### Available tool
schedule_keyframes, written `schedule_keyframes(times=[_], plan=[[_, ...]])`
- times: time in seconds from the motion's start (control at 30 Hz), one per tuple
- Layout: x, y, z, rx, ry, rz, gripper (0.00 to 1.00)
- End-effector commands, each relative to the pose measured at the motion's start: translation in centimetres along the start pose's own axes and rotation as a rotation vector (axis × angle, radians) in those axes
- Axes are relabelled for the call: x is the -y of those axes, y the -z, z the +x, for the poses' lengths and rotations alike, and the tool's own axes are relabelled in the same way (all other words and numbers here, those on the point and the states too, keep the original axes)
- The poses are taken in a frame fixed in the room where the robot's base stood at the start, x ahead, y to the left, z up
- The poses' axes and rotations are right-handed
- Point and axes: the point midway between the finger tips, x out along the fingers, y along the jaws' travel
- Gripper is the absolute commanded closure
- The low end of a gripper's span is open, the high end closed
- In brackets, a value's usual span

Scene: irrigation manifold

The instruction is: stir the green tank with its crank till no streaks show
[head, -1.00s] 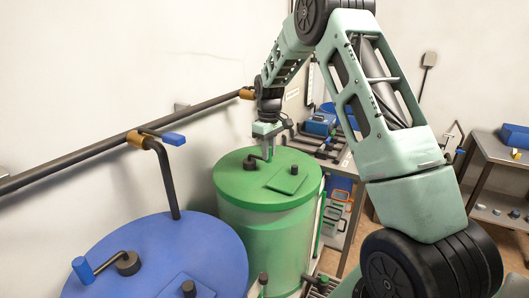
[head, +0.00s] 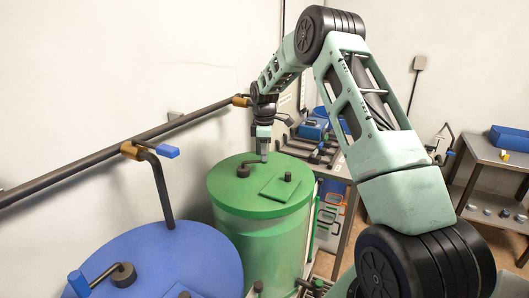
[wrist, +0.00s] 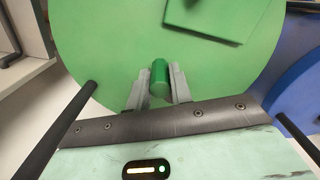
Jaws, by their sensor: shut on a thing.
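The green tank (head: 262,228) stands in the middle of the head view, with a flat green lid. On the lid are a crank hub (head: 243,171), a dark crank arm (head: 253,162) reaching right from it, and a square hatch plate (head: 280,189) with a dark knob. My gripper (head: 264,150) points down over the lid's back part, shut on the crank's green handle (wrist: 160,76). In the wrist view the handle stands between the two grey fingers. The tank's contents and any streaks are hidden under the lid.
A blue tank (head: 190,255) with its own crank is at front left. A dark pipe (head: 90,163) with a blue-handled valve (head: 167,151) runs along the left wall. A cluttered bench (head: 330,170) stands right behind the green tank. Another table (head: 487,155) is at far right.

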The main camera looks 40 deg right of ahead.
Motion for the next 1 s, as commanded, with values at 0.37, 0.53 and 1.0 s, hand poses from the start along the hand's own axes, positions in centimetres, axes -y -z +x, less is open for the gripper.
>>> schedule_keyframes(times=[0.37,0.53,1.0], plan=[[-0.1,0.1,-0.2,-0.003,-0.003,-0.006,1.0],[-0.1,0.1,-0.1,-0.002,-0.002,-0.006,0.57],[-0.2,0.1,-2.2,-0.002,-0.006,-0.005,0.57]])
